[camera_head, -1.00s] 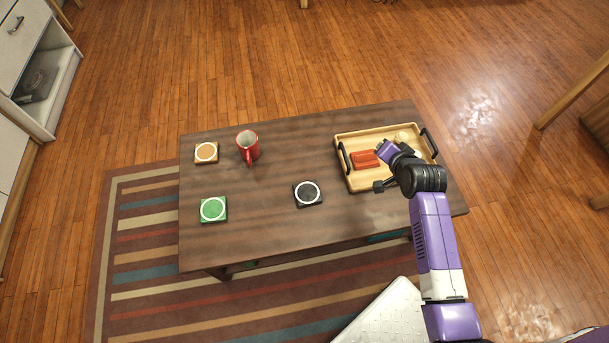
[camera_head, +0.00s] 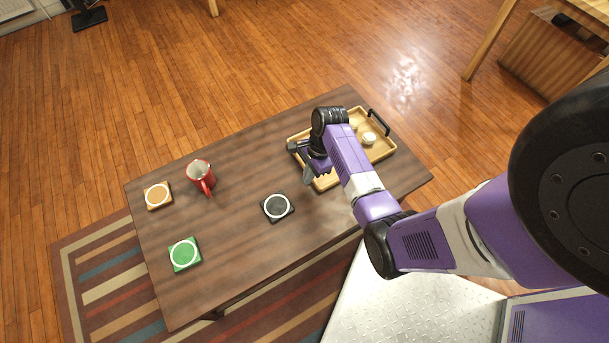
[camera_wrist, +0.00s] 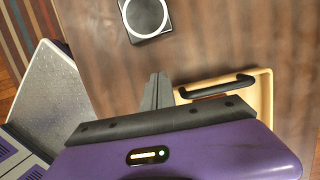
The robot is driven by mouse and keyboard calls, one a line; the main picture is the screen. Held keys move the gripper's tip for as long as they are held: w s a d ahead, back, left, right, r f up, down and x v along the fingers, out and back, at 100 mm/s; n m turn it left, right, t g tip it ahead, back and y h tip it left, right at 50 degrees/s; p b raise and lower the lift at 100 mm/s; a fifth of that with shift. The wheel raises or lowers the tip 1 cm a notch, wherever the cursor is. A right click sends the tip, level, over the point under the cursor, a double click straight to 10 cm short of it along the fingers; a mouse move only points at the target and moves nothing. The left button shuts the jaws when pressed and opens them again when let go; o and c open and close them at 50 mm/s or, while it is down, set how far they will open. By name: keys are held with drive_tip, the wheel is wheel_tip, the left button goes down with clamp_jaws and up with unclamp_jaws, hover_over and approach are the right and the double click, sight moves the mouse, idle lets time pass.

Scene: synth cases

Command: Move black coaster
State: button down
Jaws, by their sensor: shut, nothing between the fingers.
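The black coaster (camera_head: 277,207), a dark square with a white ring, lies flat on the brown table (camera_head: 235,245). It also shows at the top of the wrist view (camera_wrist: 146,18). My gripper (camera_head: 308,179) is shut and empty, pointing down by the left end of the wooden tray (camera_head: 382,151). It is to the right of the black coaster and apart from it. In the wrist view the shut fingers (camera_wrist: 157,92) are between the coaster and the tray's black handle (camera_wrist: 217,87). My arm hides part of the tray.
A red mug (camera_head: 201,176) stands on the table's left half. An orange coaster (camera_head: 158,195) and a green coaster (camera_head: 184,253) lie left of it. A small pale round thing (camera_head: 369,138) is in the tray. The table between the green and black coasters is clear.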

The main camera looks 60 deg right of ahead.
sight(247, 221)
drive_tip(key=b+x, duration=0.2)
drive_tip(key=x, duration=0.5)
drive_tip(key=shift+f, duration=0.1)
drive_tip(key=shift+w+a+r, duration=0.2)
drive_tip(key=shift+w+a, duration=0.5)
drive_tip(key=shift+a, duration=0.3)
drive_tip(key=shift+w+a, duration=0.45)
drive_tip(key=shift+a, duration=0.15)
drive_tip(key=shift+w+a+r+p, duration=0.1)
drive_tip(key=shift+w+a+p, duration=0.1)
drive_tip(key=shift+a+p, duration=0.15)
drive_tip(key=w+a+p, duration=0.1)
drive_tip(key=w+a, duration=0.2)
drive_tip(key=a, duration=0.1)
drive_tip(key=w+a+p, duration=0.1)
drive_tip(key=w+a, duration=0.2)
drive_tip(key=a, duration=0.1)
drive_tip(key=w+a, duration=0.3)
drive_tip(key=a, duration=0.1)
drive_tip(key=shift+w+a+p, duration=0.15)
drive_tip(key=shift+a+p, duration=0.25)
drive_tip(key=shift+d, duration=0.1)
